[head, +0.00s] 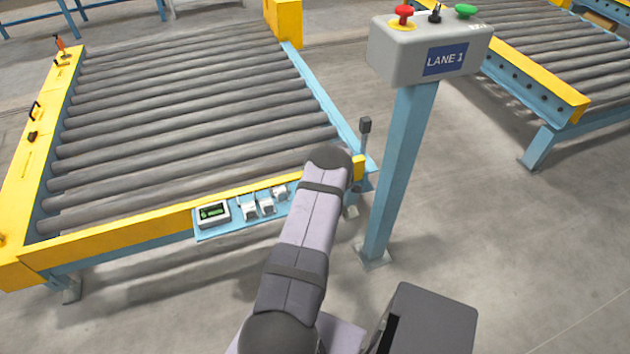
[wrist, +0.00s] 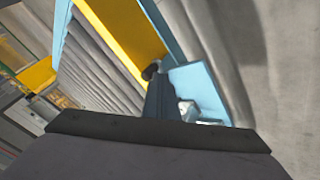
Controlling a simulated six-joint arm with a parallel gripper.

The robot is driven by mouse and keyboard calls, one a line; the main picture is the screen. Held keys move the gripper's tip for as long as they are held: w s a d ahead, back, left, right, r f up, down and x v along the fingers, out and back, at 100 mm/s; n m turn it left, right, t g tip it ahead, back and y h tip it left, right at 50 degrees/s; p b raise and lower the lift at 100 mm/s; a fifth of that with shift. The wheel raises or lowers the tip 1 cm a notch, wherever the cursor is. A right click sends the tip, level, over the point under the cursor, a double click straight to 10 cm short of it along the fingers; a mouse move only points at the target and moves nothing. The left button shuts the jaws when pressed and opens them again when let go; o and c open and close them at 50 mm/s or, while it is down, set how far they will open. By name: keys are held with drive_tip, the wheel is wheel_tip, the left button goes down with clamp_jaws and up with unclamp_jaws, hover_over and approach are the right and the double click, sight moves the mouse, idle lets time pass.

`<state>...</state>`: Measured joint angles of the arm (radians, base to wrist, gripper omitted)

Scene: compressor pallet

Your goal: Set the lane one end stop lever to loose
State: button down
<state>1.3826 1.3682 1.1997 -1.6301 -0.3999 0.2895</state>
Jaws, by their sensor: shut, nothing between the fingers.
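An upright lever with a dark square knob (head: 365,126) stands at the near right corner of the roller conveyor, just right of my arm's far end in the head view. It looks like the end stop lever, but no label shows on it. In the wrist view my gripper (wrist: 162,82) is shut and empty, pointing toward the yellow and blue frame. A small dark rounded end (wrist: 150,71) shows just beyond the fingertips; I cannot tell whether it is the lever's knob or touches them. In the head view my arm hides the gripper.
The lane 1 control box (head: 430,50) stands on a blue post (head: 400,170) right of the lever. A blue shelf with a small display (head: 213,214) and several white parts sits on the conveyor's front. An orange-handled part (head: 60,44) stands at the far left.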

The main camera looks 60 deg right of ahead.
drive_tip(key=d+n+b, duration=0.1)
drive_tip(key=d+b, duration=0.2)
drive_tip(key=b, duration=0.1)
drive_tip(key=shift+d+b, duration=0.25)
drive_tip(key=shift+b, duration=0.15)
drive_tip(key=shift+d+r, duration=0.2)
drive_tip(key=shift+r, duration=0.05)
idle(0.4)
drive_tip(key=shift+r, duration=0.1)
drive_tip(key=s+d+p+v, duration=0.1)
drive_tip(key=p+v, duration=0.7)
drive_tip(key=v, duration=0.1)
drive_tip(key=shift+s, duration=0.45)
drive_tip(key=shift+d+y, duration=0.1)
drive_tip(key=shift+y, duration=0.2)
